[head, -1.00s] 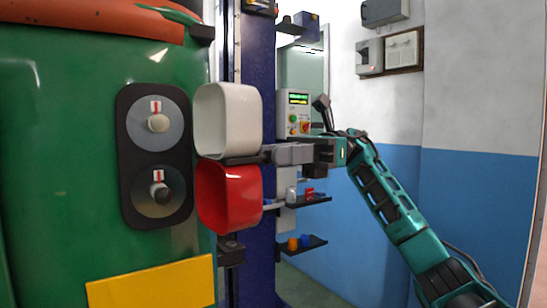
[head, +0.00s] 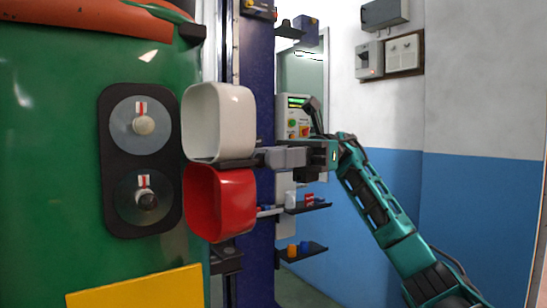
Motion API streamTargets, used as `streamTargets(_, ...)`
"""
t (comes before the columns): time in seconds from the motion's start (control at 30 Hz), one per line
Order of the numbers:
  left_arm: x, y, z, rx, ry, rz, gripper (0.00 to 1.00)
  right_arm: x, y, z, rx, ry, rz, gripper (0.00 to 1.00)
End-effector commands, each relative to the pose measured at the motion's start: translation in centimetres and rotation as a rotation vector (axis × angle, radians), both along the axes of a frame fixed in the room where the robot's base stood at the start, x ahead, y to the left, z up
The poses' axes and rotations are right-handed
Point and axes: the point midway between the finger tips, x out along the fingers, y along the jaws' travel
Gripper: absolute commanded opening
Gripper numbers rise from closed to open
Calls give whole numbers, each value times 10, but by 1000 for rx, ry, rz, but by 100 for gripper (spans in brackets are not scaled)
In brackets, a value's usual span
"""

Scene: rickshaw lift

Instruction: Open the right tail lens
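The right tail lens (head: 219,123) has a white upper cup and a red lower cup (head: 222,203). It stands swung out at the right edge of the dark lamp housing (head: 106,160) on the green vehicle body. The hollow white cup faces left. The housing's two bulbs, an upper one (head: 143,125) and a lower one (head: 148,200), are exposed. My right gripper (head: 250,160) reaches in from the right, its fingers close together at a dark tab between the two cups. It seems shut on this tab; the fingertips are partly hard to make out. My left gripper is out of view.
A dark blue post (head: 258,70) stands right behind the lens. Small shelves (head: 305,251) with little parts, a control box (head: 293,115) and wall boxes (head: 403,54) are farther back. A yellow plate (head: 140,290) is below the housing.

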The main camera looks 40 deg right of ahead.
Motion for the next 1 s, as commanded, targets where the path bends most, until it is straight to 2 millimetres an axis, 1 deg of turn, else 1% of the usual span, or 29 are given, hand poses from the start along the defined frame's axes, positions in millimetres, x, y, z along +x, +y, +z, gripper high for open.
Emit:
streamTargets(0.03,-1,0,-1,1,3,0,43,0,0,-1,-2,2,1,28)
streamTargets(0.23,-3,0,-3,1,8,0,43,0,0,0,0,0,1,47)
streamTargets(0.43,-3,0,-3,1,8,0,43,0,0,0,1,-1,0,47)
streamTargets(0.53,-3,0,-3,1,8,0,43,0,-3,1,2,-1,0,47)
streamTargets(0.67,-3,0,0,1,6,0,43,1,-18,2,3,-1,-2,47)
streamTargets(0.9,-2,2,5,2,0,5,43,3,-55,2,3,-1,-1,47)
streamTargets(1.0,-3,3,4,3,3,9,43,4,-65,2,3,0,-1,47)
